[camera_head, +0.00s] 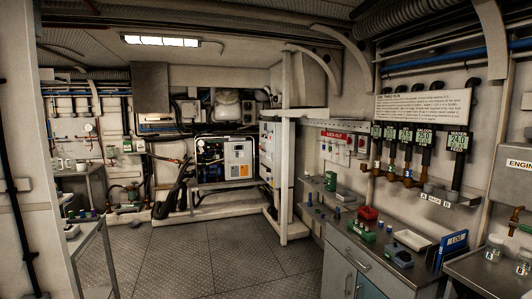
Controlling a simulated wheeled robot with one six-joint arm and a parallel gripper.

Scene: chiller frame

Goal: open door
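My gripper is not in this view. The picture does not make clear which door is meant. A grey cabinet front (345,267) with a small handle shows under the counter at the lower right, and it looks closed. A pale upright panel or cabinet (268,140) stands beside the chiller frame (196,160) at the back. The frame holds a white and orange unit (238,158) and pipework. Whether the upright panel is a door cannot be told at this size.
A steel counter (345,222) runs along the right with a red item (369,214), a green box (361,232) and a blue log binder (453,247). A white post (285,180) stands mid-room. A small table (88,240) is at left. The plated floor (200,262) between is clear.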

